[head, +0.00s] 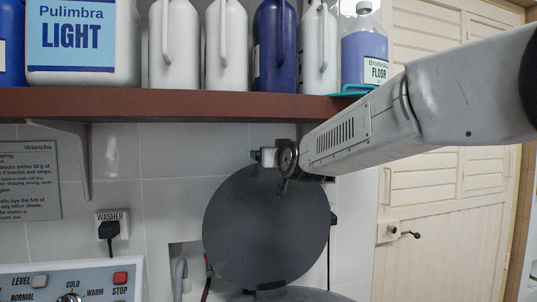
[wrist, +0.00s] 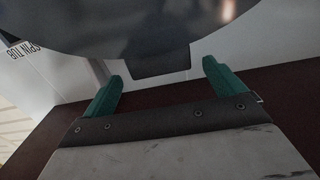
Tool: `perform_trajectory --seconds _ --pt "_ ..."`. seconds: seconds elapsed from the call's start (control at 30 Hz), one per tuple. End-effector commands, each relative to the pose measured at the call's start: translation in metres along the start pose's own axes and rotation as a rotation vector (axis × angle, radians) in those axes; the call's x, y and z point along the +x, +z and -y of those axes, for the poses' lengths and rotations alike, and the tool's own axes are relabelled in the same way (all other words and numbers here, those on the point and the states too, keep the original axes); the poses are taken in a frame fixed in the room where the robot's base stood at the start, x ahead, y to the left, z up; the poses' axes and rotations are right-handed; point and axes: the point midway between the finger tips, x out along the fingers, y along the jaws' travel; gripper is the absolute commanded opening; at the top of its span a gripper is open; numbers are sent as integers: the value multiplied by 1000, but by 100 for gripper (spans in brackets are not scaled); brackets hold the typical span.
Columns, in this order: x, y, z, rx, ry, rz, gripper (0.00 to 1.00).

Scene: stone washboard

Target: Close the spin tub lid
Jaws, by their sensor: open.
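The spin tub lid (head: 265,228) is a dark grey disc standing upright, open, against the tiled wall in the head view. In the wrist view the lid (wrist: 150,25) fills the top, with a dark tab (wrist: 160,62) at its edge, between and beyond my fingertips. My gripper (head: 284,187) is at the lid's upper edge in the head view, its fingers mostly hidden by the wrist. In the wrist view my gripper (wrist: 163,72) has its two green fingers wide apart with nothing held. I cannot tell whether a finger touches the lid.
A cream door (head: 440,235) with a handle is at right.

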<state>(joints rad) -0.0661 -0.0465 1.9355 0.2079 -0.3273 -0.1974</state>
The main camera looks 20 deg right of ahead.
Motion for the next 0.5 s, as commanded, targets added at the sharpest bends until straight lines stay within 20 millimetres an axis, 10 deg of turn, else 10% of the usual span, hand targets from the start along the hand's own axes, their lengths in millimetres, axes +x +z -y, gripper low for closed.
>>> perform_trajectory --seconds 0.5 --pt "52 1 0 0 0 2 95"
